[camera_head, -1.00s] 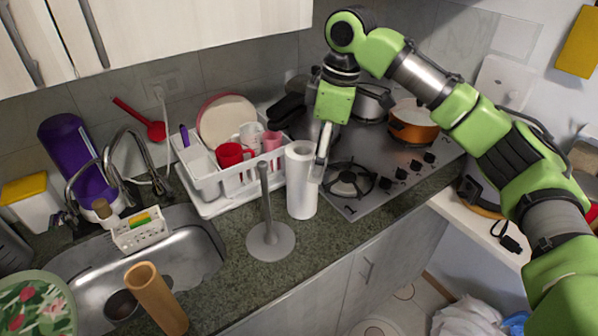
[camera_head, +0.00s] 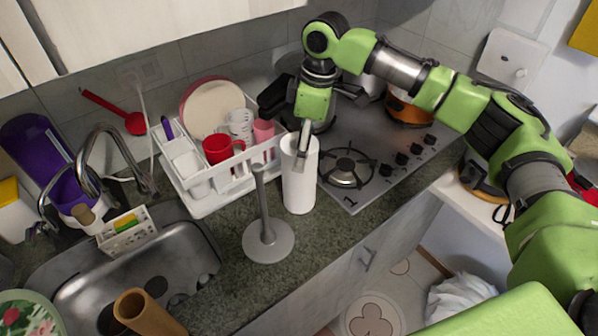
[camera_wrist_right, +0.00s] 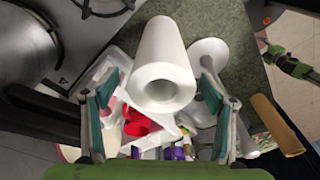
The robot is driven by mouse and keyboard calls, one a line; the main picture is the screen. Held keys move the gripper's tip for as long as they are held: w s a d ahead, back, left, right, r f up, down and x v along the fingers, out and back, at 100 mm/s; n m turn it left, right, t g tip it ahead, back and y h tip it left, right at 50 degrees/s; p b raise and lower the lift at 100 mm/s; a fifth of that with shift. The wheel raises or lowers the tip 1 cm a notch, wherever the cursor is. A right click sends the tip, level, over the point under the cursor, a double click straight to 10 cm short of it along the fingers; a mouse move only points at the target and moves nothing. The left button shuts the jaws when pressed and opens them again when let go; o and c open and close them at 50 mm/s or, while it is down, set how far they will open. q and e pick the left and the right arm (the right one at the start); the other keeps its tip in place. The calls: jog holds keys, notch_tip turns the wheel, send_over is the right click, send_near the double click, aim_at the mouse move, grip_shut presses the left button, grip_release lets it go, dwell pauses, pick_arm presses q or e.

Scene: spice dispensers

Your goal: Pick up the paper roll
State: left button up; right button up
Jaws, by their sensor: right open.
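The white paper roll (camera_head: 299,187) stands upright on the dark counter, right of a grey holder with a round base and upright rod (camera_head: 268,240). My right gripper (camera_head: 304,150) points down at the top of the roll, with a finger overlapping its upper end in the head view. In the right wrist view, my right gripper (camera_wrist_right: 158,105) is open, and the roll (camera_wrist_right: 160,50), with its hollow core, lies between its spread fingers. I cannot tell whether a finger touches it. A small green and dark arm part (camera_wrist_right: 290,65) shows at the right edge; its jaws are too small to read.
A white dish rack (camera_head: 205,200) with plates and a red mug (camera_head: 222,149) stands behind the roll. The stove (camera_head: 375,165) is to the right, the sink (camera_head: 150,265) to the left.

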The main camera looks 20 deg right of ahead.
aim_at(299, 175)
jog(key=f, duration=0.1)
jog(key=a+f+p, duration=0.1)
jog(key=f, duration=0.1)
jog(key=f+p, duration=0.1)
jog(key=f, duration=0.1)
jog(key=shift+w+a+f, duration=0.1)
jog(key=shift+w+a, duration=0.1)
jog(key=shift+w, duration=0.05)
jog(key=c, duration=1.3)
